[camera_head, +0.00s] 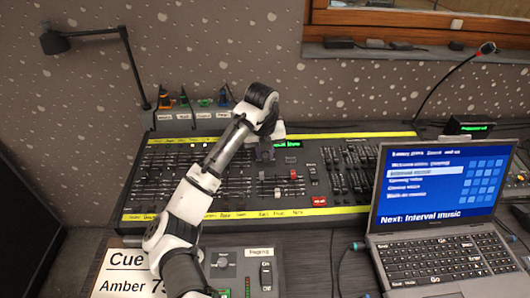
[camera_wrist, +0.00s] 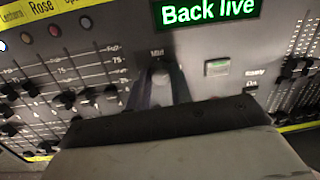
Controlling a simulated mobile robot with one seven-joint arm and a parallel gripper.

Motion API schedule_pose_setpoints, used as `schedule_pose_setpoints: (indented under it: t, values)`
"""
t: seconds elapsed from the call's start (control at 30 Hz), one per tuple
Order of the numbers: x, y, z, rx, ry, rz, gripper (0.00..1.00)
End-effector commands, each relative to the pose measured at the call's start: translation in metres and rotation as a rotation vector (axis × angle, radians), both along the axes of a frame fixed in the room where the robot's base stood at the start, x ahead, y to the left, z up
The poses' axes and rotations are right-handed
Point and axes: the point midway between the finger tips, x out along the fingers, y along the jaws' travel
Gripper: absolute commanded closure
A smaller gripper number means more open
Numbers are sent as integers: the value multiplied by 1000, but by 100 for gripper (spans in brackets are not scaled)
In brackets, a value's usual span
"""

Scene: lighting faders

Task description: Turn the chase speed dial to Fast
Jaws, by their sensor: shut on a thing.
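The fingers cover the dial's sides, and my gripper's body hides the panel below. No Fast label can be made out. In the head view my gripper (camera_head: 265,155) is at the lighting desk (camera_head: 145,190), left of and below the green display, and the dial is hidden there.
A green "Back live" display (camera_wrist: 207,11) and a lit square button (camera_wrist: 217,67) are near the dial. Fader rows (camera_wrist: 60,85) lie left, more faders right. In the head view a laptop (camera_head: 440,190) stands front right, a desk lamp (camera_head: 90,35) back left.

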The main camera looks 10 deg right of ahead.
Motion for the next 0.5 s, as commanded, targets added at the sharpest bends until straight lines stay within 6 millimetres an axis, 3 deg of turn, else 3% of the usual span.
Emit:
schedule_pose_setpoints:
  t: [0.5]
  values:
    - [0,-1,-1,27,-2,-309,100]
